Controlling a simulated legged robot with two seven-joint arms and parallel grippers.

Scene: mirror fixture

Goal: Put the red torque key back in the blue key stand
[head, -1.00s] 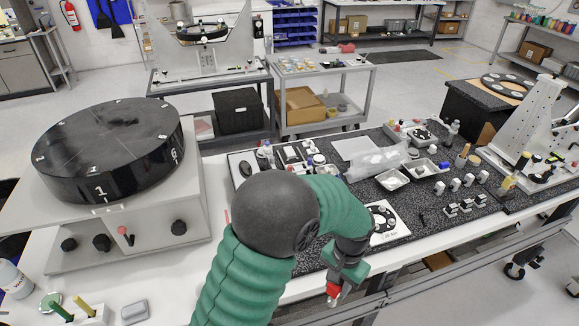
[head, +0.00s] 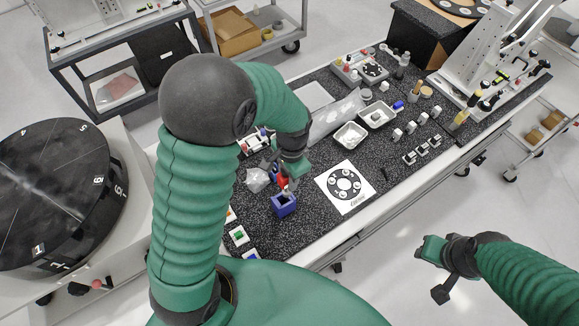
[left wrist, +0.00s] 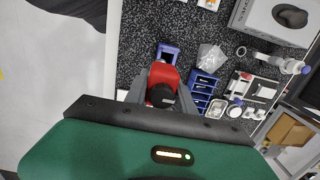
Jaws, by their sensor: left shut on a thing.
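My left gripper (head: 287,184) is shut on the red torque key (head: 282,181). The key's red body (left wrist: 163,74) and dark round end show between the fingers in the left wrist view. The blue key stand (head: 284,206) stands on the speckled mat, just below the key in the head view. It seems to show as a blue block (left wrist: 168,49) beyond the key in the left wrist view. The key looks apart from the stand; its lower end is too small to judge. My right gripper (head: 430,250) hangs off the table's front side, and its fingers are unclear.
A clear bag (head: 258,179) lies left of the key, and a blue drawer unit (left wrist: 202,88) is close by in the left wrist view. A white card with a black disc (head: 344,186) lies right of the stand. White trays (head: 350,135) sit farther back.

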